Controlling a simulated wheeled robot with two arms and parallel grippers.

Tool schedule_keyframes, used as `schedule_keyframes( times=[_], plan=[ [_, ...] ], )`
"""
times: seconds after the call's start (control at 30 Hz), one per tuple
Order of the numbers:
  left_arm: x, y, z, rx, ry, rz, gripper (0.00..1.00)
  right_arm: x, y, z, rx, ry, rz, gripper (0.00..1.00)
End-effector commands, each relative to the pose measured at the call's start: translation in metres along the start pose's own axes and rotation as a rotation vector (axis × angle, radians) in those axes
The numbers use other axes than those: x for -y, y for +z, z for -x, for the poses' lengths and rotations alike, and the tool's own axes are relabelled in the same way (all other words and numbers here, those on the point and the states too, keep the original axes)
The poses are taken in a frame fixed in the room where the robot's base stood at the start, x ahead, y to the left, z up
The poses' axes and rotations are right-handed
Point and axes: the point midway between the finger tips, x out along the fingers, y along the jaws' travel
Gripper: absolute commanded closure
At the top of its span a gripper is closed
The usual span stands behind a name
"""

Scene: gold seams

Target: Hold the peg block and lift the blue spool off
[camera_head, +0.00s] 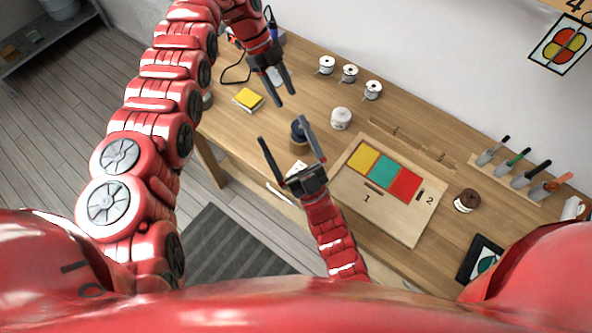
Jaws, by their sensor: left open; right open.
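A dark blue spool (297,131) stands on the wooden table, left of the middle. The peg block cannot be made out clearly; it may be under the spool, partly hidden by my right gripper's finger. My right gripper (283,129) is open with its fingers spread wide, one on the left of the spool and one crossing its right side in this view. Contact cannot be told. My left gripper (286,99) is open and empty, above and left of the spool, fingers pointing down toward it.
A yellow sponge-like block (248,99) lies to the left. White spools (350,73) stand behind, and a white jar (341,118) stands close right of the blue spool.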

Motion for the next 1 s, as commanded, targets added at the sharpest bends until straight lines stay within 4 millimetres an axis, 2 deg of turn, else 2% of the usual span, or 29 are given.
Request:
schedule_keyframes(
  times=[0.03,0.2,0.3,0.4,0.53,0.6,0.8,1.0],
  plan=[
    [0.000,0.000,0.000,0.000,0.000,0.000,0.50,0.021,0.016,-0.005,0.079,-0.032,-0.035,0.00],
    [0.000,0.000,0.000,0.000,0.000,0.000,0.50,0.072,0.069,-0.006,0.366,-0.082,-0.094,0.00],
    [0.000,0.000,0.000,0.000,0.000,0.000,0.50,0.088,0.092,0.002,0.524,-0.069,-0.101,0.00],
    [0.000,0.000,0.000,0.000,-0.001,0.000,0.50,0.095,0.110,0.016,0.672,-0.027,-0.093,0.00],
    [0.000,0.000,0.000,0.000,-0.001,0.000,0.50,0.088,0.123,0.038,0.843,0.080,-0.070,0.00],
    [0.000,0.000,0.000,0.000,-0.001,0.000,0.50,0.078,0.124,0.052,0.923,0.157,-0.055,0.00],
    [0.000,0.000,0.000,0.000,-0.001,0.000,0.50,0.041,0.115,0.094,1.088,0.408,-0.023,0.00],
    [0.000,0.000,0.000,0.000,-0.001,0.000,0.50,0.015,0.101,0.121,1.155,0.577,-0.010,0.00]
  ],
)
